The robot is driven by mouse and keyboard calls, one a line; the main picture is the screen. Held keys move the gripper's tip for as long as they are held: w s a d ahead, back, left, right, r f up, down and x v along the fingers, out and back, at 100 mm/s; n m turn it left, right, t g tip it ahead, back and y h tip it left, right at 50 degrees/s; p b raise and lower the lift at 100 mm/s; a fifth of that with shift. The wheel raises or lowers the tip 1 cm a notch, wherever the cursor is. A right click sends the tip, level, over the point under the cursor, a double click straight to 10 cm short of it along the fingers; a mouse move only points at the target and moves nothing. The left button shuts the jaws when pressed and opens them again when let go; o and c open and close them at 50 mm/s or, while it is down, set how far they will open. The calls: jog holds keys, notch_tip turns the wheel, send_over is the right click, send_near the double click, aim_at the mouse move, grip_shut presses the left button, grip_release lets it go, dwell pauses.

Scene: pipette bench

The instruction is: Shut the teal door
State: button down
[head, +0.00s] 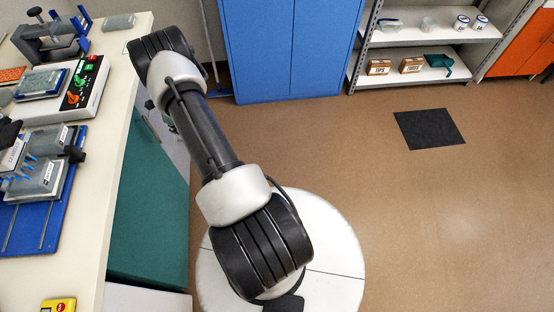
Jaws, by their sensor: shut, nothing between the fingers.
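The teal door (150,215) is on the front of the cabinet under the bench, at the left of the head view. It shows as a broad, steeply foreshortened panel below the bench edge. A darker teal strip runs along its near edge. I cannot tell whether it is flush or slightly ajar. My arm rises from the lower middle and reaches toward the upper left, beyond the door's far end. Grey and dark parts show under its far end beside the cabinet, but I cannot make out fingers there. My gripper's fingertips are not visible.
The bench top (118,80) holds several devices, including a blue-based rack (32,225) and a yellow box (58,304). A blue cabinet (285,50) and a grey shelf (430,45) stand at the back. A dark mat (429,129) lies on open brown floor at right.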

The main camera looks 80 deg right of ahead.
jog(key=s+d+r+p, duration=0.3)
jog(key=s+r, duration=0.2)
jog(key=r, duration=0.4)
jog(key=shift+s+r, duration=0.2)
jog(key=shift+r, duration=0.15)
